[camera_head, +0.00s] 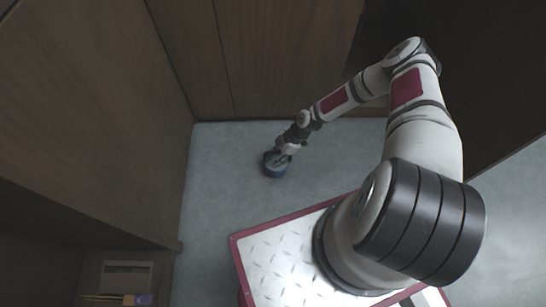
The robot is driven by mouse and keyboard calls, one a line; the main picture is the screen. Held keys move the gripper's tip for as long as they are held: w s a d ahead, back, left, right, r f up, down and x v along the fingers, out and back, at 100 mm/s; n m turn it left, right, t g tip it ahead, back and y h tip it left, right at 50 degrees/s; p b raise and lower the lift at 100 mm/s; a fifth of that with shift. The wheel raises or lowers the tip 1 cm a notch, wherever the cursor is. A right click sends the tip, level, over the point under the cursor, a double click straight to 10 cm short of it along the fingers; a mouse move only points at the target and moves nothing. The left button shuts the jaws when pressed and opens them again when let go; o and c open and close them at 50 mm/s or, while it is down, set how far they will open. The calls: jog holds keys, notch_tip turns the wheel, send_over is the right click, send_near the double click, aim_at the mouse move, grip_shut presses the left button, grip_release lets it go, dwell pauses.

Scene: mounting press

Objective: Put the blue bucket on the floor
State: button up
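The blue bucket (274,170) is small and dark blue in the head view, low over or on the grey floor (235,200), in front of the wooden panels. I cannot tell whether its base touches the floor. My gripper (282,157) is at the bucket's upper right side, with its dark fingers over the rim and partly hiding it. The view is too small to tell whether the fingers are closed on it.
Wooden panels (215,60) stand behind the bucket, and a wooden wall (100,100) is on the left. A shelf with a box (127,275) is at lower left. Free floor surrounds the bucket. My own base platform is at the bottom.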

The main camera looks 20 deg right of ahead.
jog(key=shift+r, duration=0.1)
jog(key=d+r+m+g+h+p, duration=0.15)
jog(key=d+r, duration=0.35)
jog(key=r, duration=0.5)
jog(key=s+d+r+h+p, duration=0.15)
jog(key=d+r, duration=0.25)
jog(key=r, duration=0.6)
jog(key=d+r+m+g+h+p, duration=0.15)
jog(key=d+r, duration=0.35)
jog(key=r, duration=0.5)
jog(key=s+a+r+m+h, duration=0.1)
jog(key=s+r+m+h, duration=0.15)
jog(key=r, duration=0.75)
jog(key=s+a+r+m+h, duration=0.1)
jog(key=s+r+m, duration=0.15)
jog(key=r, duration=0.85)
jog(key=s+a+r+m+t, duration=0.1)
jog(key=s+a+r+m, duration=0.4)
jog(key=s+r, duration=0.65)
jog(key=s+a+r+m+t, duration=0.1)
jog(key=s+a+r+m, duration=0.1)
jog(key=s, duration=0.4)
jog(key=s+a+r+m+y, duration=0.1)
jog(key=s+a+m, duration=0.1)
jog(key=s, duration=0.5)
jog(key=shift+s+a+r+m+t+y, duration=0.15)
jog(key=shift+a+r+m+t+y, duration=0.2)
jog(key=shift+a, duration=0.35)
